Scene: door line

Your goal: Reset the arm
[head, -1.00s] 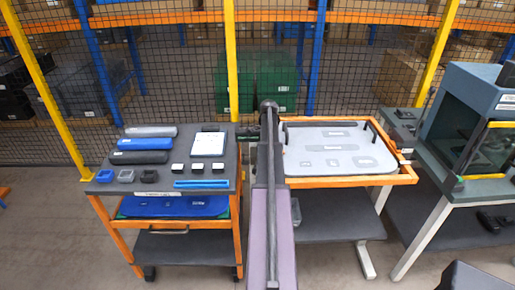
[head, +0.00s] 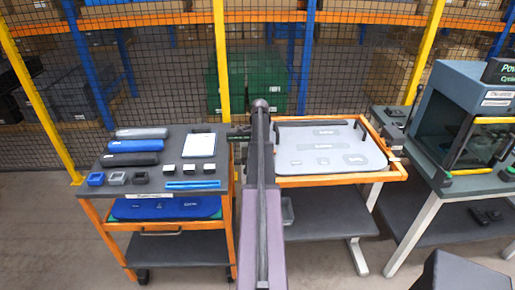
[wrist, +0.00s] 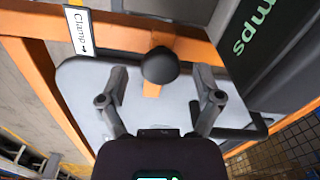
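My arm (head: 262,200) stands up through the middle of the head view, in front of the gap between two carts. My gripper (wrist: 160,88) shows in the wrist view with its two grey fingers spread apart and nothing between the pads that I can see held. A dark round knob (wrist: 160,65) appears beyond and between the fingertips; whether they touch it I cannot tell. Behind it lie a pale grey board (wrist: 80,75) and an orange frame (wrist: 130,35). In the head view the gripper itself is hidden or too small to make out.
The right cart holds a pale board (head: 318,160) with dark handles. A blue-grey cabinet (head: 455,90) stands at right. A mesh fence (head: 160,70) closes the back.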

